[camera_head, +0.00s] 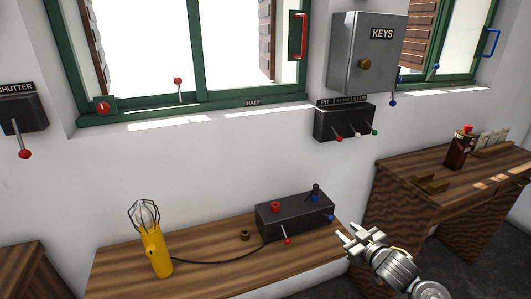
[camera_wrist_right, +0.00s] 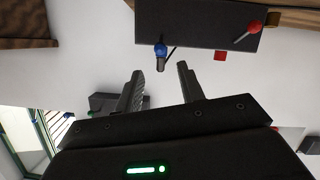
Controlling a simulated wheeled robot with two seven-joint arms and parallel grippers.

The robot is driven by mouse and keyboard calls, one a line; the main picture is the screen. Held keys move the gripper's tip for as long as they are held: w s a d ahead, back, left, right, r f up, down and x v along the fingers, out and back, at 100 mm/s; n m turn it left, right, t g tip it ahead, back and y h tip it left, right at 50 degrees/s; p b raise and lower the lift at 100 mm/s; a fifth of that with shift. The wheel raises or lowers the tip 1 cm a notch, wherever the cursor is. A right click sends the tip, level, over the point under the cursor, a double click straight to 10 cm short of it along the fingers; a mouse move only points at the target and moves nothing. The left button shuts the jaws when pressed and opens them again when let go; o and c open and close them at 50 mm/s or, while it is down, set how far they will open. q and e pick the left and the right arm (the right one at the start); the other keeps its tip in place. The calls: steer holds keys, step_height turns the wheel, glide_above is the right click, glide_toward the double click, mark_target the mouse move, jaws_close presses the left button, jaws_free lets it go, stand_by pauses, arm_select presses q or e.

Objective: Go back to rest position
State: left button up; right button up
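My right gripper (camera_head: 359,238) is at the lower right of the head view, beside the right end of a black control box (camera_head: 290,222). Its two fingers are apart with nothing between them. In the right wrist view the open fingers (camera_wrist_right: 163,88) point toward the box (camera_wrist_right: 195,22). A blue-tipped lever (camera_wrist_right: 160,50) on the box shows just beyond the fingertips, apart from them. My left gripper is not in view.
A yellow caged lamp (camera_head: 156,250) stands on the wooden bench (camera_head: 215,262), cabled to the box. A wooden desk (camera_head: 440,180) stands at right. A grey KEYS cabinet (camera_head: 366,52), a three-lever panel (camera_head: 345,122) and a shutter switch (camera_head: 20,112) are on the wall.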

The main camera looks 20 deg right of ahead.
steer(key=s+a+f+g+y, duration=0.1)
steer(key=s+a+f+g, duration=0.55)
steer(key=s+a, duration=0.5)
steer(key=s+a+f+g, duration=0.5)
steer(key=s+a+f, duration=0.35)
steer(key=s, duration=0.55)
step_height(320, 180, down, 26)
steer(key=s, duration=0.1)
steer(key=s+d+f+g, duration=0.2)
steer(key=s+f, duration=1.2)
steer(key=s, duration=0.2)
steer(key=shift+s+d+f, duration=0.15)
steer(key=shift+d+f, duration=0.15)
